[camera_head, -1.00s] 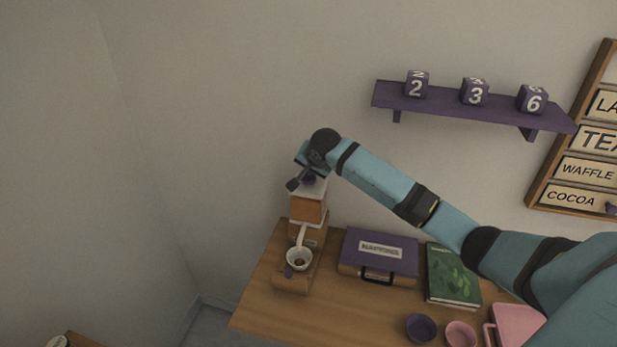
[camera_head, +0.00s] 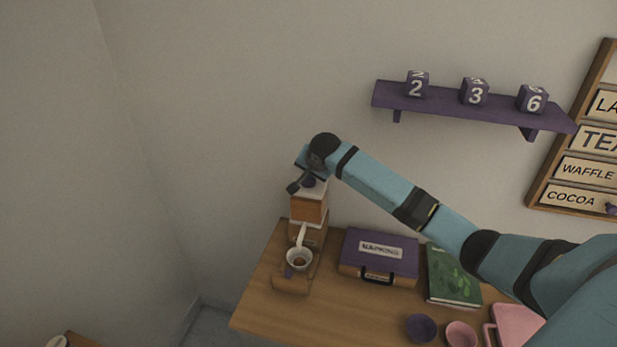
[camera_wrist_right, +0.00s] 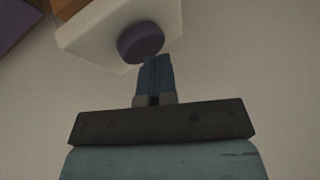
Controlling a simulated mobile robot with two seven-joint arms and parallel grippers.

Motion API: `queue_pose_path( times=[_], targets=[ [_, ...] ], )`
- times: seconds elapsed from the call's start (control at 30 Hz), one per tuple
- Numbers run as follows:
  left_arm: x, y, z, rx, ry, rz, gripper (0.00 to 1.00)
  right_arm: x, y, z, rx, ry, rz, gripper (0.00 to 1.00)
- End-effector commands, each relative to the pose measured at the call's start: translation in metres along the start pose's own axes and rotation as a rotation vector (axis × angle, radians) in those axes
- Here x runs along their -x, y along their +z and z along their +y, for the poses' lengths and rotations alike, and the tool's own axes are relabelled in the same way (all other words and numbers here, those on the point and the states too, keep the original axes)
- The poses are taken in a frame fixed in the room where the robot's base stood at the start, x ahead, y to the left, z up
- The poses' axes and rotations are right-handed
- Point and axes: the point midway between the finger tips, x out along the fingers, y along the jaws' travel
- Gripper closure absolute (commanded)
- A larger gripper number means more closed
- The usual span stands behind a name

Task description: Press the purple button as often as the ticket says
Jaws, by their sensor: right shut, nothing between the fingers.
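The purple button (camera_head: 308,182) is a round knob on the pale top of the orange and wooden coffee machine (camera_head: 309,207). In the right wrist view the button (camera_wrist_right: 141,42) stands out from a white block, just beyond my fingertips. My right gripper (camera_head: 293,187) is at the machine's top, beside the button. Its fingers (camera_wrist_right: 157,64) are shut and empty, and their tips come close to the button's lower right edge. I cannot tell whether they touch it. I see no ticket that I can make out. My left gripper is not in view.
A purple napkins box (camera_head: 377,255), a green book (camera_head: 452,277) and cups (camera_head: 421,328) are on the wooden table (camera_head: 330,320). A purple shelf (camera_head: 445,107) with numbered cubes and a menu board (camera_head: 575,170) are on the wall.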

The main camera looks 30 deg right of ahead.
Motion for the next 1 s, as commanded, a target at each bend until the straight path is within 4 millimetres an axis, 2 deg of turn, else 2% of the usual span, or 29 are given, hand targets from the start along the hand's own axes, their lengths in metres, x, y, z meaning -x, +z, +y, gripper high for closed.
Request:
queue_pose_path(
  times=[0.27,0.57,1.0],
  targets=[
    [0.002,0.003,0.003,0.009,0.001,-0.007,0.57,0.001,0.000,0.000,0.000,0.002,-0.002,1.00],
    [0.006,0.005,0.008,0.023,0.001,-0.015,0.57,0.014,-0.008,-0.008,-0.001,0.001,-0.001,1.00],
    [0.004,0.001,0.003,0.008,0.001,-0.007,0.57,0.019,-0.011,-0.011,0.000,0.000,0.000,1.00]
  ],
)
